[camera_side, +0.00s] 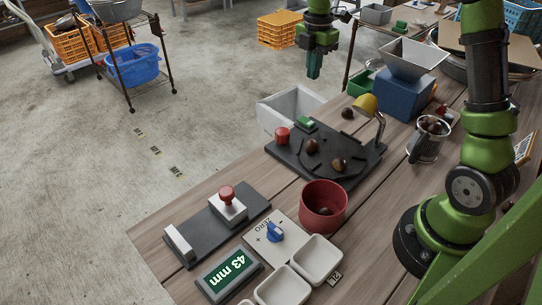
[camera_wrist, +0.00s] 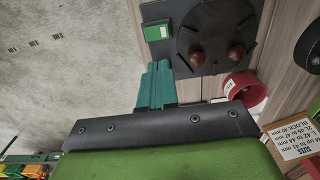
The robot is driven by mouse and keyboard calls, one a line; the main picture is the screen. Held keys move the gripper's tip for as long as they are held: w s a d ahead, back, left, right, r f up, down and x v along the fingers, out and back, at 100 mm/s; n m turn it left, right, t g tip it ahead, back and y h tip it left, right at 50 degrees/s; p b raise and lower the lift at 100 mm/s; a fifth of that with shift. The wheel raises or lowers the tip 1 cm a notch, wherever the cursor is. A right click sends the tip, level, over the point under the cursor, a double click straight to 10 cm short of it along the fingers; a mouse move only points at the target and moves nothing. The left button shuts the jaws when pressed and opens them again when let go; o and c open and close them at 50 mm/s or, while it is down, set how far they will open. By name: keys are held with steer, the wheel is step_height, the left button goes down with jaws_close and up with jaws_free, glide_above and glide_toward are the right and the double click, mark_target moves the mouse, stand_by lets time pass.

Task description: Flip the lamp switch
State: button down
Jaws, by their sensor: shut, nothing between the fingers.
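A yellow-shaded lamp (camera_side: 366,104) on a bent metal stem stands at the back right of a dark board (camera_side: 290,152). A green switch-like block (camera_side: 305,122) sits at the board's back left edge. It also shows in the wrist view (camera_wrist: 157,32); which way it is tipped is too small to tell. My gripper (camera_side: 314,74) hangs in the air beyond the board, above the floor side, apart from everything. Its teal fingers (camera_wrist: 157,66) are shut and empty, pointing toward the green block in the wrist view. The lamp cannot be made out in the wrist view.
A red knob (camera_side: 282,135) stands beside the green block. Chestnuts (camera_side: 340,165) lie on the board's round plate. A pale bin (camera_side: 288,104) stands behind the board. A blue box with a metal hopper (camera_side: 415,58) is to the right, a red cup (camera_side: 323,205) in front.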

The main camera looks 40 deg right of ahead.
mark_target(309, 123)
steer(key=shift+s+a, duration=0.2)
steer(key=shift+s, duration=0.15)
step_height(309, 123, down, 14)
stand_by(0.5)
steer(key=shift+s+f, duration=0.1)
steer(key=shift+f, duration=0.15)
stand_by(0.4)
